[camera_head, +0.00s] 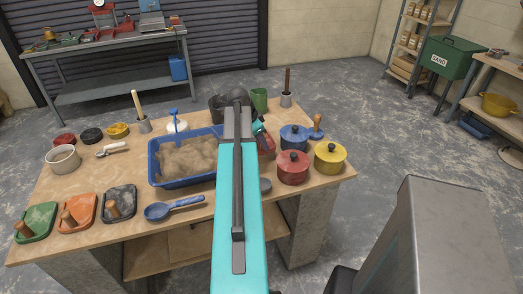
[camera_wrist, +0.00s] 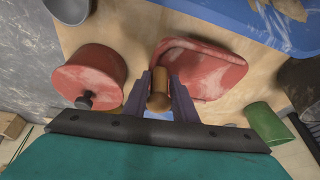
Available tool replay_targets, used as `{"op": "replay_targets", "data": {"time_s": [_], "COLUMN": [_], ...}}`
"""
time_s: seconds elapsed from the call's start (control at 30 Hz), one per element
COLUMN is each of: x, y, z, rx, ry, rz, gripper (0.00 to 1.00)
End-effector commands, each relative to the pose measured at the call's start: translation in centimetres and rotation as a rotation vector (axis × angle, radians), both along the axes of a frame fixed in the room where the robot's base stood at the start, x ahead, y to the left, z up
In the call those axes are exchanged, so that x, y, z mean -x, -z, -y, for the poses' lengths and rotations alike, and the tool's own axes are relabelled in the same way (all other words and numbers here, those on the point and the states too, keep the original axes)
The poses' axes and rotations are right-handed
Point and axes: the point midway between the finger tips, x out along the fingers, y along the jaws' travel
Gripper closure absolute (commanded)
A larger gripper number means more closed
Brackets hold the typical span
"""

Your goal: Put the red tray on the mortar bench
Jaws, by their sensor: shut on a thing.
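The red tray (camera_wrist: 205,72), a flat tray with a wooden handle, is in my gripper (camera_wrist: 160,88) in the wrist view. The two fingers are shut on the handle, one on each side. In the head view my arm hides most of the red tray (camera_head: 266,143); its visible part looks tilted. It is over the wooden bench (camera_head: 240,245), between the blue mortar tub (camera_head: 153,170) and the red pot (camera_head: 292,168). I cannot tell whether it touches the bench top.
The green cup (camera_head: 260,98), blue pot (camera_head: 294,137) and yellow pot (camera_head: 330,157) stand close by. Green, orange and black trays (camera_head: 120,204) sit at the front left. A blue scoop (camera_head: 160,211) lies at the front. Bare wood shows at the front edge.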

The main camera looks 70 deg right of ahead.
Motion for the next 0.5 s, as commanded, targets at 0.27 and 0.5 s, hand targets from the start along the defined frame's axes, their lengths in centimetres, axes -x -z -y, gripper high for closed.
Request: {"op": "replay_targets", "data": {"time_s": [0.27, 0.5], "x": [-0.07, -0.1], "y": [1.09, 1.11], "z": [0.04, 0.03], "rx": [0.002, 0.002], "ry": [-0.002, -0.002], "rz": [0.0, 0.0], "gripper": [1.0, 1.0]}}
